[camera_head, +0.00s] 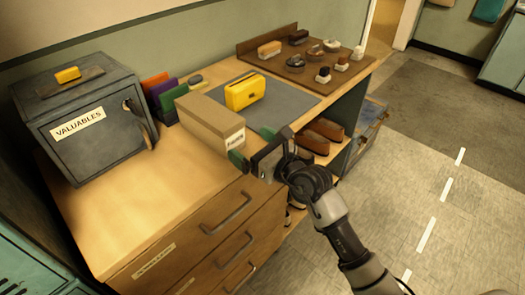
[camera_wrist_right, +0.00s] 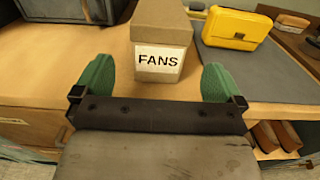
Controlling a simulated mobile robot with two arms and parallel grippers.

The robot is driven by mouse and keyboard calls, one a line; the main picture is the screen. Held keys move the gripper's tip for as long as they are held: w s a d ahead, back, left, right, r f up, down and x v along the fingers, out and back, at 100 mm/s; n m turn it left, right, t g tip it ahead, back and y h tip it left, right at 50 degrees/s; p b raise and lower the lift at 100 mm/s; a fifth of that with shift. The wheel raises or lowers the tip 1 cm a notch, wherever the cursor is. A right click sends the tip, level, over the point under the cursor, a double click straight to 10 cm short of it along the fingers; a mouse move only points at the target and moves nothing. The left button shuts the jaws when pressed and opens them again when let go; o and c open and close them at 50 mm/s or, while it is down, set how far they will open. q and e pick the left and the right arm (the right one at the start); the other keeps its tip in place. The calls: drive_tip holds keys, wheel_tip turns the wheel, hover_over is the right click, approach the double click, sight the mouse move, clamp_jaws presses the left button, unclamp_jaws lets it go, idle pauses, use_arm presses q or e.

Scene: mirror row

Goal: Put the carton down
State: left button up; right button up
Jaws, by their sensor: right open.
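The carton (camera_head: 212,122) is a long brown cardboard box with a lid and a white label on its near end. It rests on the wooden desktop, partly beside the grey mat. In the right wrist view the carton (camera_wrist_right: 159,30) shows its label, reading FANS. My right gripper (camera_head: 253,147) is open at the carton's labelled end, by the desk's front edge. Its green fingers (camera_wrist_right: 157,72) show on either side of that end with a gap on both sides. I cannot tell whether the fingertips overlap the box. My left gripper is not in view.
A dark VALUABLES box (camera_head: 95,150) stands at the left, with coloured folders (camera_head: 160,93) beside it. A brown tray (camera_head: 331,75) with brushes is behind. The desktop's front left (camera_head: 110,225) is clear.

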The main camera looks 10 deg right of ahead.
drive_tip(key=shift+v, duration=1.75)
drive_tip(key=d+f+m+h, duration=0.3)
drive_tip(key=f+m, duration=1.2)
drive_tip(key=f, duration=0.7)
drive_tip(key=s+d+f+m+g+h, duration=0.25)
drive_tip(key=s+f+m, duration=0.3)
drive_tip(key=f, duration=0.35)
drive_tip(key=s+d+f+m+g+h, duration=0.1)
drive_tip(key=s+d+f+m+h, duration=0.15)
drive_tip(key=s+f+m, duration=0.5)
drive_tip(key=s+d+f+m+g+h, duration=0.1)
drive_tip(key=s+f+m+g, duration=0.2)
drive_tip(key=s+f, duration=0.4)
drive_tip(key=s+d+f+m+g, duration=0.2)
drive_tip(key=s+f+m, duration=0.3)
drive_tip(key=s, duration=0.9)
drive_tip(key=s+d+f+m+g+h, duration=0.1)
drive_tip(key=s+f+m+g, duration=0.3)
drive_tip(key=s+f, duration=0.4)
drive_tip(key=s+d+g, duration=0.1)
drive_tip(key=s, duration=0.1)
drive_tip(key=shift+s+d+f+m+h, duration=0.25)
drive_tip(key=shift+s+f+m+h, duration=0.05)
drive_tip(key=shift+s+f+m, duration=0.1)
drive_tip(key=shift+r, duration=0.1)
